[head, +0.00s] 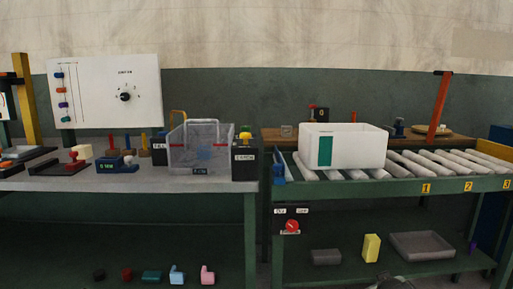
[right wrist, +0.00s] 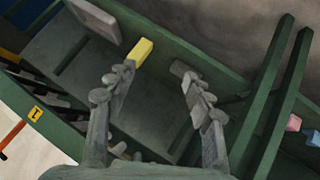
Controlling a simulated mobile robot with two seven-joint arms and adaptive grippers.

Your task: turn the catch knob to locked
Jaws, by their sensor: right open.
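A red round knob (head: 291,227), which I take to be the catch knob, sits on a dark panel at the front left of the roller conveyor. Two small white labels (head: 291,210) are above it, too small to read. Its pointer direction is too small to tell surely. My right gripper (right wrist: 155,92) is open and empty in the right wrist view, above the conveyor's lower shelf. A grey part at the bottom edge of the head view, right of the knob, looks like my right gripper (head: 394,283). The knob is not seen in the wrist view. My left gripper is not in view.
A white bin (head: 343,147) stands on the conveyor rollers (head: 445,161). The lower shelf holds a yellow block (head: 371,247), a grey block (head: 326,257) and a grey tray (head: 422,245). A clear box (head: 200,150) stands on the left bench. Space before the knob looks clear.

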